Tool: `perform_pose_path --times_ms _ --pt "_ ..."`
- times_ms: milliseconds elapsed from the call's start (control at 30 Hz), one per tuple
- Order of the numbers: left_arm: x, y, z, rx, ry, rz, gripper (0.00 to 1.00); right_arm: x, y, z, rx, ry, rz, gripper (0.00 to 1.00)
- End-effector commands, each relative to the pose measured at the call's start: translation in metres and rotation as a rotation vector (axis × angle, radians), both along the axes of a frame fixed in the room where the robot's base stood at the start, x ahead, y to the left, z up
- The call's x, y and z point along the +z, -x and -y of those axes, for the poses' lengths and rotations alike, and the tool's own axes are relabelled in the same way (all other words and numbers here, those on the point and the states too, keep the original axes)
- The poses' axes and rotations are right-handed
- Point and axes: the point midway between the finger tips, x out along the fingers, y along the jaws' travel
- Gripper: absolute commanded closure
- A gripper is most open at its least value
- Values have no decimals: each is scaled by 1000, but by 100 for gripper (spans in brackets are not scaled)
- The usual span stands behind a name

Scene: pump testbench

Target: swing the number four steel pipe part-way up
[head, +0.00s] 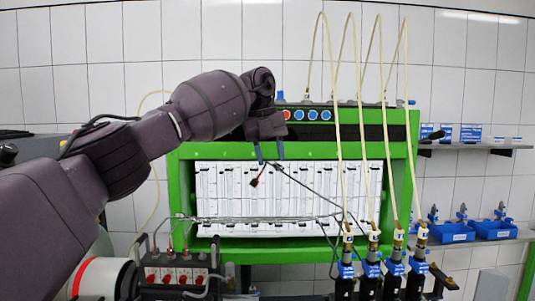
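My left gripper (269,153) points down in front of the green testbench, its two fingertips apart. Thin steel pipes (262,219) lie almost level across the lower part of the white panel, below the gripper. I cannot tell which of them is number four. A thin dark rod or cable (305,183) slants from just under the fingertips down to the right. A small dark piece with a red end (256,180) hangs just below the fingers. Whether either touches the gripper is unclear. My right gripper is not in view.
The green frame (175,205) surrounds the white panel (225,185). Several hoses (387,130) arch down to black and blue fittings (371,268) at the right. A block with red parts (178,275) stands lower left. Blue bins (450,232) sit on a right shelf.

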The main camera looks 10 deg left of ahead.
Motion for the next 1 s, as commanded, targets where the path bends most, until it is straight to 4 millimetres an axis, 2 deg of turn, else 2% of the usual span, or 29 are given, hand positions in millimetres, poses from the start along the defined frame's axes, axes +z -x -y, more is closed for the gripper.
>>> perform_pose_path --times_ms 33,233,433,900,1000 --pt "-8 1 6 -11 0 -11 66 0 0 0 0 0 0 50" --pt "-7 1 6 -12 0 -11 66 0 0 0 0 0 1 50" --pt "1 1 5 -12 1 -8 66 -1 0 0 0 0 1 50" --pt "82 6 -16 -1 4 1 66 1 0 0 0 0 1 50" --pt "89 6 -19 -1 2 0 66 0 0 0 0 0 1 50"
